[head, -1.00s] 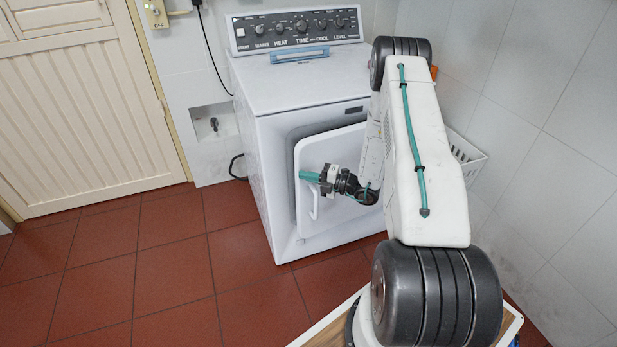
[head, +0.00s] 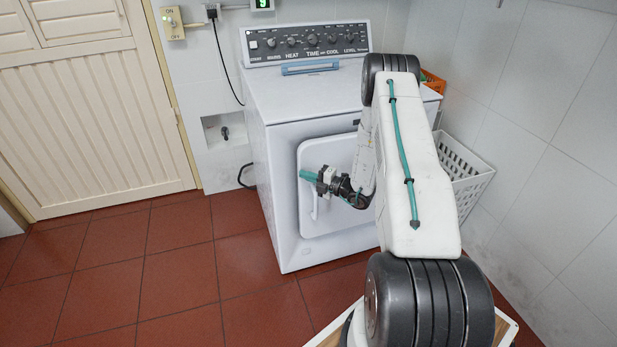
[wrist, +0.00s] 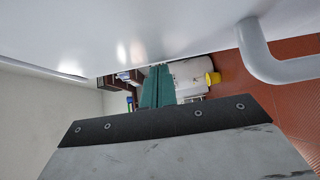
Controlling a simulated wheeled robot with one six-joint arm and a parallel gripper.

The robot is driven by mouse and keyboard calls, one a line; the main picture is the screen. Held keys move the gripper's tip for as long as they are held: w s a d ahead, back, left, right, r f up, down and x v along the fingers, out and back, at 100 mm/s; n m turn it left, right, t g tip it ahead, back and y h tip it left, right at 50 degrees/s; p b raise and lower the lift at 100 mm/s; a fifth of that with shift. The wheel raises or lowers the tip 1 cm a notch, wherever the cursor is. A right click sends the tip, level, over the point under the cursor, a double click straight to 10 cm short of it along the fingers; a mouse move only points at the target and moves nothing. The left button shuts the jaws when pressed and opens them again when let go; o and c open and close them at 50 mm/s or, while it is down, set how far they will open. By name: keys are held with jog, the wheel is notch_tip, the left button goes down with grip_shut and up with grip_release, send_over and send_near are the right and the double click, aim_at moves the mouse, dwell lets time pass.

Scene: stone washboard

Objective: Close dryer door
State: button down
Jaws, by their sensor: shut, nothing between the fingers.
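The white dryer (head: 305,100) stands against the back wall. Its square door (head: 335,222) lies flush or nearly flush with the front; I cannot tell if it is latched. The door's white handle (head: 314,208) is on the left side and also shows at the right of the wrist view (wrist: 262,55). My gripper (head: 308,176) is shut and empty, its teal fingers (wrist: 157,88) pointing left across the door's outer face, just above the handle. The door's face fills the top of the wrist view, very close to the fingers; contact is unclear. My arm hides the door's right part.
A white laundry basket (head: 462,172) stands right of the dryer, by the tiled wall. An orange item (head: 432,82) is behind my arm. A cream louvred door (head: 80,120) is at the left. Red floor tiles (head: 180,250) are clear left and in front of the dryer.

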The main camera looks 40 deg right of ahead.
jog(key=s+a+v, duration=0.1)
jog(key=a+v, duration=0.1)
jog(key=v, duration=1.1)
jog(key=shift+w+a, duration=0.1)
jog(key=shift+a, duration=0.1)
